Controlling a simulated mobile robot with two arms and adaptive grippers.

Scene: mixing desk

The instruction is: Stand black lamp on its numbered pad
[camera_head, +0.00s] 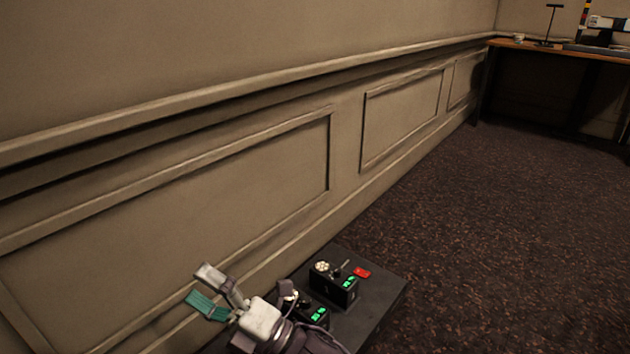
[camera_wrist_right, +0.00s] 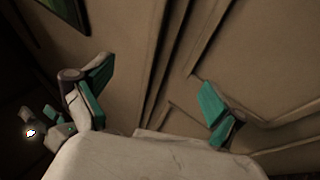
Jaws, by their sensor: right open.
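A thin black lamp (camera_head: 549,28) with a flat top bar stands upright on the far desk (camera_head: 505,43), at the top right of the head view. Whether a numbered pad lies under or near it is too small to tell. My right gripper (camera_head: 206,290) is at the bottom of the head view, far from the lamp and near the wall. It is open and empty. Its spread teal-padded fingers also show in the right wrist view (camera_wrist_right: 155,92), with only wall between them.
A panelled beige wall (camera_head: 230,175) runs along the left to the desk. Dark patterned carpet (camera_head: 490,230) lies clear between me and the desk. A small cup-like item (camera_head: 519,38) sits left of the lamp, and dark equipment (camera_head: 598,48) sits to its right.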

